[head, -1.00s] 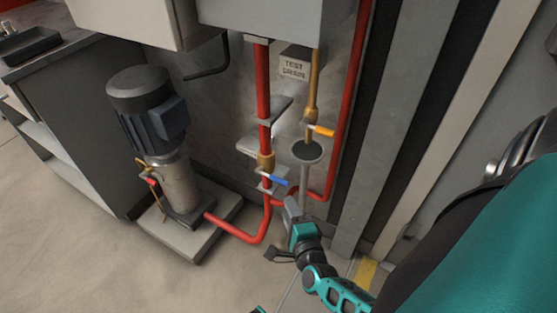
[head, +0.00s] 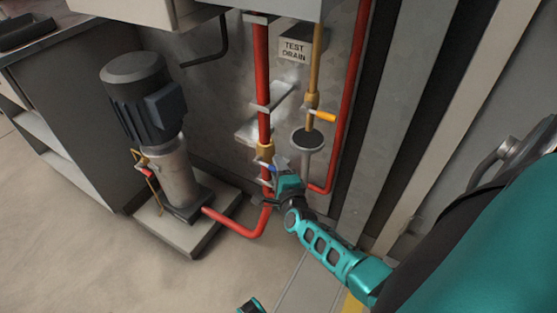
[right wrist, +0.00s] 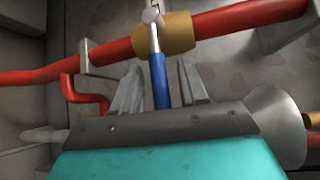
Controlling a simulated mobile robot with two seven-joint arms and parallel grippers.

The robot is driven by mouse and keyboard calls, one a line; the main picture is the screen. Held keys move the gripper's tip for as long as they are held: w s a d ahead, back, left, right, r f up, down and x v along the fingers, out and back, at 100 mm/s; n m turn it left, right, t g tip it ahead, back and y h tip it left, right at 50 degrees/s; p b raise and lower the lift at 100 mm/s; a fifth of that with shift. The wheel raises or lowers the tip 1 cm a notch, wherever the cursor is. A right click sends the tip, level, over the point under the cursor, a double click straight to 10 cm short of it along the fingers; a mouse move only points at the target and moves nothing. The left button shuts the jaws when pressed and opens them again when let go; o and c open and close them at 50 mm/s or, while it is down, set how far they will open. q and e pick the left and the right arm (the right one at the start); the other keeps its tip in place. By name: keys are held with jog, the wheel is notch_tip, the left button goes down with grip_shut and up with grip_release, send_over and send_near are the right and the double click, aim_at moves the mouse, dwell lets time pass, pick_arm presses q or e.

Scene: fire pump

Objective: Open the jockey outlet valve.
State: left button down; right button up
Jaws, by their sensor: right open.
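The jockey outlet valve is a brass body (head: 265,151) on the upright red pipe, with a blue lever (head: 266,166). In the right wrist view the brass body (right wrist: 178,33) is ahead, and the blue lever (right wrist: 160,82) points back toward my palm. My right gripper (head: 270,181) is at the lever; in the wrist view its two fingers (right wrist: 159,66) stand apart, one on each side of the lever, with gaps showing. In the head view, the gripper partly hides the lever and the pipe below.
A second valve with an orange lever (head: 324,117) sits above a drain funnel (head: 307,140) to the right, close to my gripper. A TEST DRAIN sign (head: 295,50) hangs above. The pump (head: 150,115) stands left on a plinth (head: 207,223). Open floor lies in front.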

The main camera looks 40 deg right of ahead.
grip_shut()
dwell(0.4)
